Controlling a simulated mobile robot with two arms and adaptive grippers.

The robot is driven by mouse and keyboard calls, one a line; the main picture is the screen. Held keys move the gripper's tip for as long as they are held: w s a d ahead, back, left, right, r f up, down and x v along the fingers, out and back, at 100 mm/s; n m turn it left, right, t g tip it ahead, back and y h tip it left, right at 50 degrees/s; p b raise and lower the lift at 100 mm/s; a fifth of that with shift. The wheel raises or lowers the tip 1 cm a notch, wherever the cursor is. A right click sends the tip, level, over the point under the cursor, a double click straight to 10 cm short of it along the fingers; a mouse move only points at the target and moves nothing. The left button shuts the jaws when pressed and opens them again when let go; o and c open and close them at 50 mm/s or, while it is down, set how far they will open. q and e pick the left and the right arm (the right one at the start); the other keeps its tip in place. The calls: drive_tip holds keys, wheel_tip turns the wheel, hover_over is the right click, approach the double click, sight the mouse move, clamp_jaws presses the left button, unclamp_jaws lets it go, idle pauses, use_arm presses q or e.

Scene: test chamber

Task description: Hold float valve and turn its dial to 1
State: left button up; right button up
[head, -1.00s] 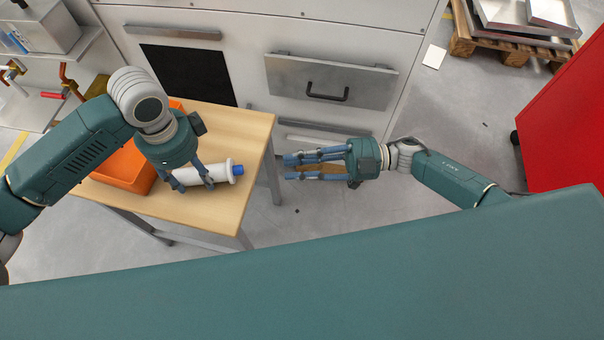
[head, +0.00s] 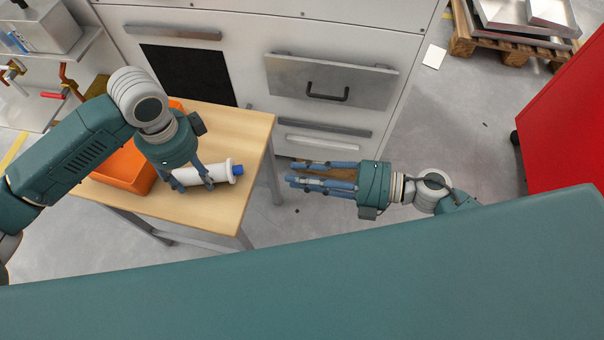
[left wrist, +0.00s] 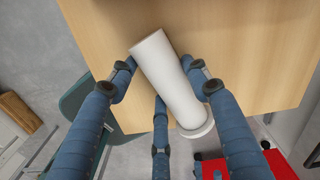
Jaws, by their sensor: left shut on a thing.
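The float valve is a white cylinder (head: 218,172) with a flange and a blue dial (head: 238,169) at its right end in the head view. It lies over the wooden table near the right edge. My left gripper (head: 195,184) is shut around its body from above. In the left wrist view the white cylinder (left wrist: 172,80) sits between the fingers, tilted, and the blue dial is hidden. My right gripper (head: 292,173) is open and empty, right of the table, apart from the valve, its fingers pointing left towards the dial. Any number on the dial is too small to read.
An orange bin (head: 125,172) stands on the wooden table (head: 225,210) left of the valve. A white cabinet with a handled drawer (head: 330,82) stands behind. A red cabinet (head: 565,125) is at right. Grey floor lies open right of the table.

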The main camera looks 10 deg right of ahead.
use_arm(q)
drive_tip(key=o, duration=1.4)
drive_tip(key=shift+c, duration=0.2)
drive_tip(key=shift+r, duration=0.1)
